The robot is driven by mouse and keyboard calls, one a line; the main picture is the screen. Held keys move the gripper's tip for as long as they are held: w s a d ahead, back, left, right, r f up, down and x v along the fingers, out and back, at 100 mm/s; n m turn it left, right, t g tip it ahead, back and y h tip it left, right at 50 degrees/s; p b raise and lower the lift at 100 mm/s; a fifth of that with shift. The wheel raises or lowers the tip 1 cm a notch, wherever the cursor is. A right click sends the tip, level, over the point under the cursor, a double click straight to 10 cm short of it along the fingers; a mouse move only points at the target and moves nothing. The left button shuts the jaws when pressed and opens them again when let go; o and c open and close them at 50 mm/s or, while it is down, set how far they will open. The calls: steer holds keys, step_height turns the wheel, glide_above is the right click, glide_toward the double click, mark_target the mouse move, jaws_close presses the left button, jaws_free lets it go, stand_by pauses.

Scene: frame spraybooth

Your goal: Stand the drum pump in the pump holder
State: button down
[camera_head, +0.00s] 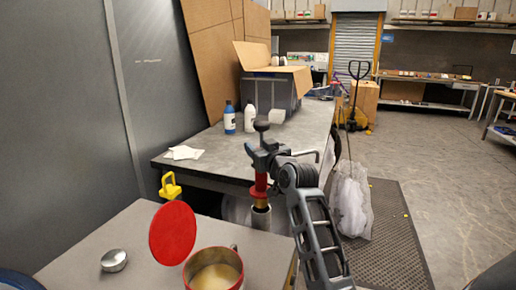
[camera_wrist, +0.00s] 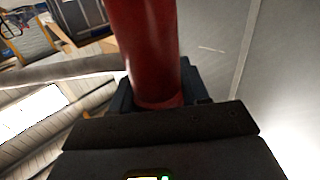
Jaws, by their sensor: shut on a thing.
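The drum pump (camera_head: 261,188) has a red body, a dark knob on top and a thin spout reaching to the right. It is upright. My gripper (camera_head: 263,165) is shut on its upper body. In the wrist view the red pump body (camera_wrist: 145,50) rises between the dark jaws of my gripper (camera_wrist: 155,98). A grey upright cylinder (camera_head: 261,217), which looks like the pump holder, is directly below the pump at the near bench's edge. The pump's lower end meets its top in the picture; I cannot tell whether it is inside or just above or in front.
The near bench (camera_head: 100,235) carries an open red can (camera_head: 238,281) of yellowish liquid, a red disc (camera_head: 172,232) and a round metal piece (camera_head: 114,260). A yellow clamp-like thing (camera_head: 170,187) stands behind. A grey table (camera_head: 195,147) holds bottles and a dark crate (camera_head: 270,92).

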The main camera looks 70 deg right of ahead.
steer(key=shift+f+b, duration=2.15)
steer(key=shift+f, duration=0.45)
stand_by(1.4)
steer(key=c, duration=0.5)
jaws_free()
steer(key=shift+f, duration=0.5)
steer(key=shift+r+v, duration=0.15)
steer(key=shift+v, duration=1.8)
steer(key=shift+r+v, duration=0.15)
steer(key=shift+v, duration=1.85)
